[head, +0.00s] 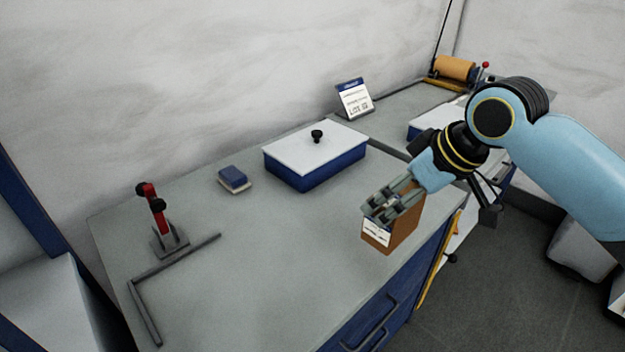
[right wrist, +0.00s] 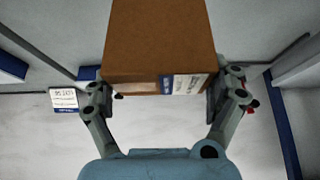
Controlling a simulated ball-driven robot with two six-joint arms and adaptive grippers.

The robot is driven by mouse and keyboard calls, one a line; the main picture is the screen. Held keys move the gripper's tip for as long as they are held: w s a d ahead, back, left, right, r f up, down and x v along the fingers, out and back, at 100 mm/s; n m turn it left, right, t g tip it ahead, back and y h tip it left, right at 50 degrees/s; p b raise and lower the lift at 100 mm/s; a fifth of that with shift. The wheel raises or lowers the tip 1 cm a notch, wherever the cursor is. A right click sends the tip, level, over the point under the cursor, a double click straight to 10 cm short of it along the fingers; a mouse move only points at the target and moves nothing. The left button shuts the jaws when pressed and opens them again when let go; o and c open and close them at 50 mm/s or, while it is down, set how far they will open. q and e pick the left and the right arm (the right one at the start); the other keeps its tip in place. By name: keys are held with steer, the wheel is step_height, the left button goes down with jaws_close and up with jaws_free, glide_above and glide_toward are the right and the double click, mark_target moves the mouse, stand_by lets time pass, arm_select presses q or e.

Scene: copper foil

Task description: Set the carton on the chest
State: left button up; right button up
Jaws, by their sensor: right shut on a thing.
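The carton (head: 405,238) is a brown box with a white label on its front. It is in my right gripper (head: 393,200), which is shut on its upper part from above. In the right wrist view the carton (right wrist: 160,40) sits between the two fingers (right wrist: 162,100). The chest (head: 270,262) has a grey top and blue drawer fronts with dark handles. The carton shows over the chest's right front edge; I cannot tell whether its base touches the top. My left gripper is not in view.
A blue box with a white lid (head: 300,150) stands behind the carton. A small blue block (head: 234,179), a red-handled clamp (head: 155,215) and a dark angled bar (head: 180,258) lie to the left. A sign (head: 355,99) stands at the back. The middle top is clear.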

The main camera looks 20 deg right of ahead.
steer(key=shift+w+a+f, duration=0.25)
steer(key=shift+w+a, duration=0.05)
steer(key=shift+w, duration=0.35)
steer(key=shift+w+a+f, duration=0.2)
steer(key=shift+w+a, duration=0.05)
steer(key=shift+w, duration=0.35)
steer(key=w+a+f, duration=0.1)
steer(key=w+f, duration=0.2)
steer(key=w+a+f+p, duration=0.1)
steer(key=w+a+f, duration=0.1)
steer(key=f, duration=0.1)
steer(key=w+a+f, duration=0.1)
steer(key=w+f, duration=0.2)
steer(key=shift+w+a+f, duration=0.15)
steer(key=shift+w+f, duration=0.2)
steer(key=shift+f, duration=0.15)
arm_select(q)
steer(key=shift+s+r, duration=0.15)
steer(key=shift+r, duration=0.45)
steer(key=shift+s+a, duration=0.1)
arm_select(e)
steer(key=o, duration=1.1)
steer(key=shift+f, duration=0.15)
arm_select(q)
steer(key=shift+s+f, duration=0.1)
arm_select(e)
steer(key=shift+o, duration=0.2)
